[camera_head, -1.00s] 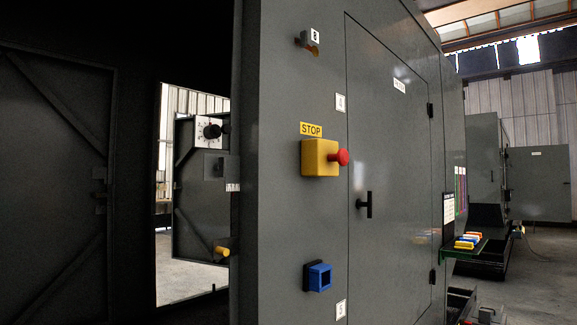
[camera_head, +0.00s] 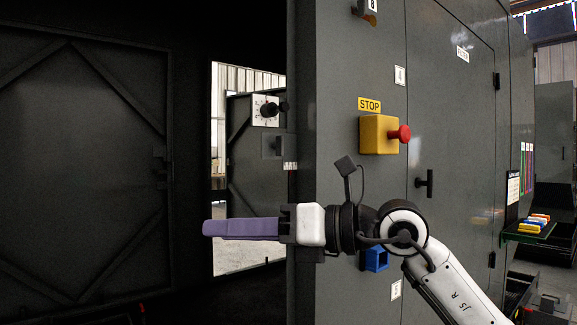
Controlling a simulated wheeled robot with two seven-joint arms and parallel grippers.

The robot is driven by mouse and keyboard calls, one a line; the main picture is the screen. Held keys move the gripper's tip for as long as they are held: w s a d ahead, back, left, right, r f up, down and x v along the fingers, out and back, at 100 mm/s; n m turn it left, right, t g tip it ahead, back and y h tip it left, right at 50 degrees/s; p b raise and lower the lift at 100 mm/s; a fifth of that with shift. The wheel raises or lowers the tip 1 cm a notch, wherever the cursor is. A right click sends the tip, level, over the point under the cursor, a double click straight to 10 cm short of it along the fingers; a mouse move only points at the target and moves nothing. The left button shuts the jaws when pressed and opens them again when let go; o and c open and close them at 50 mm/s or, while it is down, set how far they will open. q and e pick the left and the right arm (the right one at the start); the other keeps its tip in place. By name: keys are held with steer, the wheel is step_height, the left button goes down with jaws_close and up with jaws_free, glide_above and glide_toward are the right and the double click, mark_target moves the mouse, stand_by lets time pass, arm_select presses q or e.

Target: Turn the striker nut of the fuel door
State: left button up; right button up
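My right gripper (camera_head: 215,228) comes in from the lower right and points left, with long purple fingers seen edge-on. Whether they are apart or together cannot be told. It is in front of the cabinet's left edge and the opening beside it. I cannot pick out the striker nut for certain. A grey block (camera_head: 274,146) sits by the cabinet's left edge, above the gripper. My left gripper is not in view.
A yellow STOP box (camera_head: 378,135) with a red button (camera_head: 400,134) juts from the cabinet above my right arm. A blue square socket (camera_head: 375,259) is partly behind the arm. A dark panel door (camera_head: 85,170) stands at left. A shelf (camera_head: 530,232) holds coloured blocks at right.

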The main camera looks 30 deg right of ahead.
mark_target(283, 140)
steer(key=s+d+r+m+t+h, duration=0.25)
steer(key=d+r+t+h, duration=0.25)
steer(key=d+r+h, duration=0.7)
steer(key=w+y+p, duration=0.1)
steer(key=w, duration=0.2)
steer(key=w+d+r+y+p, duration=0.1)
steer(key=w, duration=0.2)
steer(key=w+d+r+y+p, duration=0.1)
steer(key=w, duration=0.2)
steer(key=shift+w+d+r+m, duration=0.1)
steer(key=shift+w+m, duration=0.05)
steer(key=shift+m, duration=0.1)
steer(key=shift+w, duration=0.5)
jaws_close()
